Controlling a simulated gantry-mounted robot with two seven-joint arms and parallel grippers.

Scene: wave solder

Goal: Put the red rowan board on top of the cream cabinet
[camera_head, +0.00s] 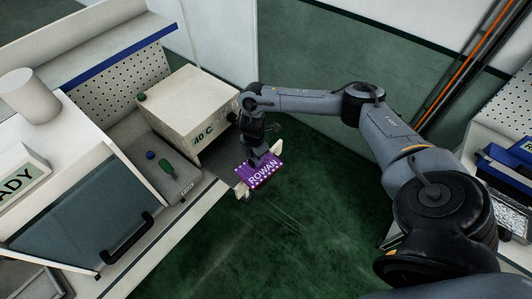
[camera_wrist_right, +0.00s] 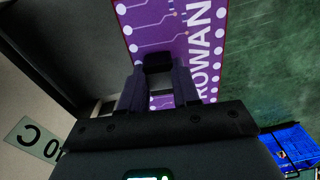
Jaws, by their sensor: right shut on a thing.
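The board marked ROWAN (camera_head: 259,173) looks purple with a row of white dots and a thin reddish edge; pale pieces show at its two ends. It is held in the air over the green floor, just off the bench's edge and to the right of the cabinet. My right gripper (camera_head: 256,158) is shut on it; in the right wrist view the board (camera_wrist_right: 170,35) lies between and beyond the fingers (camera_wrist_right: 160,85). The cream cabinet (camera_head: 188,88), labelled 40 C, stands on the bench, its label partly showing in the right wrist view (camera_wrist_right: 38,138). My left gripper is not in view.
A blue bin (camera_wrist_right: 292,146) shows at right.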

